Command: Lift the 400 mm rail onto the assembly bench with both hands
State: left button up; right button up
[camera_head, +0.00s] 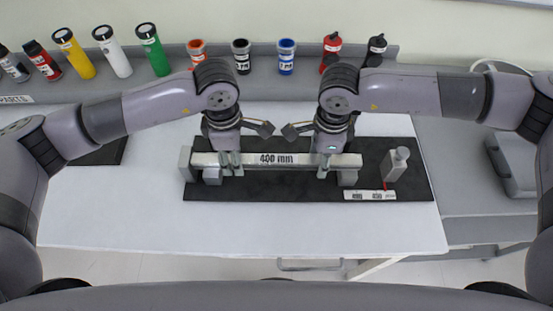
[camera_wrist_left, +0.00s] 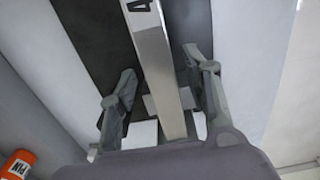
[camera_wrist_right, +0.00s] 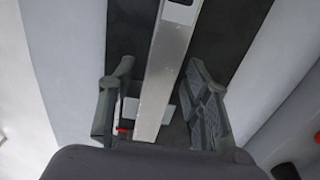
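The long silver rail (camera_head: 277,161), labelled "400 mm", lies level across grey supports on a black mat (camera_head: 270,189) on the white bench. My left gripper (camera_head: 231,168) is over the rail's left part, and my right gripper (camera_head: 325,170) is over its right part. In the left wrist view, the rail (camera_wrist_left: 158,62) runs between two spread fingers with gaps on both sides. In the right wrist view, the rail (camera_wrist_right: 163,80) also passes between spread fingers without visible contact. Both grippers are open. The fingers hide small parts of the rail in the head view.
A grey block with a round top (camera_head: 394,166) stands right of the rail, with a labelled white strip (camera_head: 370,195) in front. Several coloured containers stand along the back shelf, including a red bottle (camera_head: 332,44). The bench front (camera_head: 250,230) is clear.

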pick_arm(q)
grip_shut()
pick_arm(e)
grip_shut()
